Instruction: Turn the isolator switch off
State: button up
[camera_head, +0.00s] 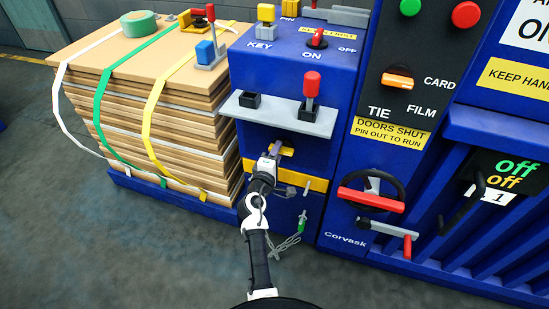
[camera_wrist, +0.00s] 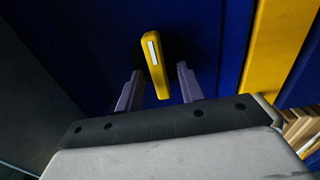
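A red rotary switch (camera_head: 318,40) sits on the sloped top of the blue cabinet, between the words ON and OFF; which word it points at is hard to tell. A yellow handle (camera_head: 288,151) is on the cabinet's front face, below the grey shelf. It also shows in the wrist view as a yellow bar (camera_wrist: 155,62) with a white stripe on a dark round base. My gripper (camera_head: 276,147) is at this yellow handle. In the wrist view my gripper (camera_wrist: 160,70) is open, one finger on each side of the handle, with gaps visible. No label shows beside this handle.
The grey shelf (camera_head: 262,112) with a red-knobbed lever (camera_head: 311,90) juts out above my gripper. A yellow band (camera_head: 318,184) crosses the cabinet below it. A strapped board stack (camera_head: 150,110) stands left; a black handwheel (camera_head: 372,190) and red-gripped crank (camera_head: 390,231) are right.

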jog(key=b+v, duration=0.2)
jog(key=v, duration=1.2)
jog(key=shift+b, duration=0.35)
jog(key=shift+w, duration=0.1)
